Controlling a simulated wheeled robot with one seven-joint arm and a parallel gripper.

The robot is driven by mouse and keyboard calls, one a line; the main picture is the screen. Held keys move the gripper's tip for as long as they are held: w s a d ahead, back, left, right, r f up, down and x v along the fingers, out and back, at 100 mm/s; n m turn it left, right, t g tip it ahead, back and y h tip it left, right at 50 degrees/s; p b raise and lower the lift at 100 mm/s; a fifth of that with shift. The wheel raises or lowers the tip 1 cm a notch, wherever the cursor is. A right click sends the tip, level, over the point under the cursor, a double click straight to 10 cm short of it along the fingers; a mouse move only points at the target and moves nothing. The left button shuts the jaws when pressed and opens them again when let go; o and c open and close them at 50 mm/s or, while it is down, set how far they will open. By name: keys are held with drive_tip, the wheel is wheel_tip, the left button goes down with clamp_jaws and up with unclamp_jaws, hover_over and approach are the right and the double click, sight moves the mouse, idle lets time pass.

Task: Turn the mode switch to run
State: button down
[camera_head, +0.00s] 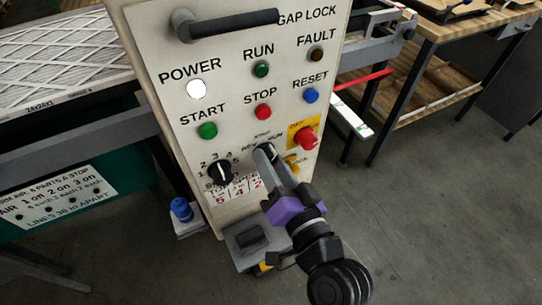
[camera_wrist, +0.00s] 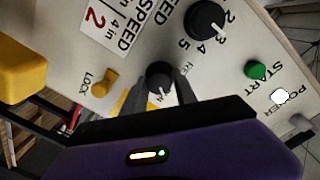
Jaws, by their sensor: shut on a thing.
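The mode switch (camera_wrist: 160,78) is a round black knob with a white pointer mark on the pale panel. In the wrist view my gripper's (camera_wrist: 163,92) two dark fingers lie on either side of it, shut on the knob. In the head view my gripper (camera_head: 267,157) reaches the panel from the lower right and hides most of the switch. The RUN label (camera_head: 275,139) shows just right of the fingertips, with another label above and one to the left, partly covered. I cannot tell which label the pointer faces.
The black speed dial (camera_head: 219,172) is close left of the switch. The red knob on a yellow plate (camera_head: 306,137) and the yellow lock knob (camera_head: 291,162) are close right. Green START (camera_head: 207,130), red STOP (camera_head: 263,112) and blue RESET (camera_head: 311,95) buttons sit above.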

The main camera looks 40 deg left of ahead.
drive_tip(key=shift+m+p, duration=0.55)
drive_tip(key=shift+m, duration=0.55)
drive_tip(key=shift+w, duration=0.1)
drive_tip(key=c, duration=1)
unclamp_jaws()
drive_tip(key=shift+o, duration=0.2)
drive_tip(key=shift+d, duration=0.1)
drive_tip(key=b+v, duration=0.1)
drive_tip(key=v, duration=0.6)
drive_tip(key=shift+s+d+b, duration=0.25)
drive_tip(key=shift+d+b, duration=0.05)
drive_tip(key=shift+w+r, duration=0.1)
drive_tip(key=shift+r, duration=0.05)
